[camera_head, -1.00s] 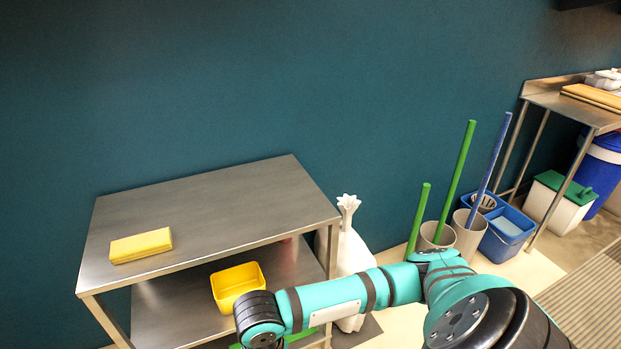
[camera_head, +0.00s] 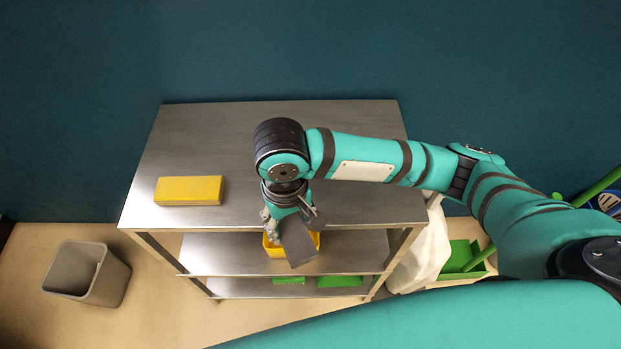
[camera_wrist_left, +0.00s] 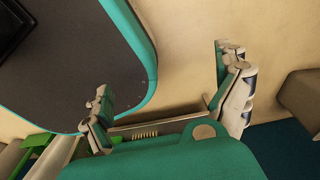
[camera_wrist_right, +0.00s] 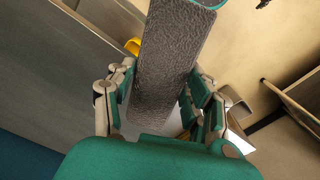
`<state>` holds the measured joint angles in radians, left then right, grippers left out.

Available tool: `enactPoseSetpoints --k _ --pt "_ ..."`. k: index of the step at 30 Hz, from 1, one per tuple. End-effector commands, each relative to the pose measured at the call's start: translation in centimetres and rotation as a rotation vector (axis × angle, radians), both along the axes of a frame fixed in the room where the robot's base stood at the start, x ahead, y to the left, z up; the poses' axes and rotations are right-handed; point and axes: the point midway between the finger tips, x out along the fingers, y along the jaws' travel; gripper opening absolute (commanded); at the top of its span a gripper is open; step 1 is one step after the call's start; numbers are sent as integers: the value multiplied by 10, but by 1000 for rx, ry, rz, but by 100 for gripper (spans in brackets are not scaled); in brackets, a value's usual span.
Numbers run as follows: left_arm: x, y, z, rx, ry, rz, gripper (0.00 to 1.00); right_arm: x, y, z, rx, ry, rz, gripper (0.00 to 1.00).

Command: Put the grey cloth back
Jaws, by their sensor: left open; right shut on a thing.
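The grey cloth (camera_head: 299,243) hangs from my right gripper (camera_head: 292,212) at the front edge of the steel shelf unit. In the right wrist view the cloth (camera_wrist_right: 165,60) is a long dark textured strip between the two fingers of my right gripper (camera_wrist_right: 158,100), which is shut on it. In the head view the cloth hides part of the yellow bin (camera_head: 271,247) on the middle shelf. My left gripper (camera_wrist_left: 165,85) is open and empty in the left wrist view, beside my own base; it is not in the head view.
A yellow sponge or cloth stack (camera_head: 189,190) lies on the left of the shelf's top (camera_head: 230,130). Green items (camera_head: 340,281) lie on the bottom shelf. A grey waste bin (camera_head: 105,275) stands on the floor at left, a white bag (camera_head: 425,250) at right. The top's middle left is clear.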

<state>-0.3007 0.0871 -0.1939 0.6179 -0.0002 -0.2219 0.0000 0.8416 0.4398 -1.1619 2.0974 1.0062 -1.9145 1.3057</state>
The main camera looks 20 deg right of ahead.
Motion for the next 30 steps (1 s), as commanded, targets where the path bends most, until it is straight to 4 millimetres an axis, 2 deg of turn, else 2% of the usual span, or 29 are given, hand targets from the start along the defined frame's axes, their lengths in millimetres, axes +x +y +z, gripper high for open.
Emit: enactPoseSetpoints --k 3,5,8,13,18,27,30 --pt "-16 1 2 1 23 -4 100 28 -22 -2 -4 -1 -9 26" --pt "-18 -1 3 0 27 -5 100 40 -32 -3 -3 -1 -8 26" --pt "-16 -5 5 -5 23 -6 100 61 -48 -5 -2 -2 -8 26" --pt "2 -11 9 -12 -3 -6 100 87 -67 -9 0 -2 -4 26" --pt "15 -12 11 -16 -25 -7 100 95 -74 -12 1 -1 0 26" --pt "3 -10 13 -13 -7 -3 100 94 -74 -45 0 0 0 26" --pt "-1 -9 13 -11 -1 -2 100 94 -73 -46 1 -2 1 26"
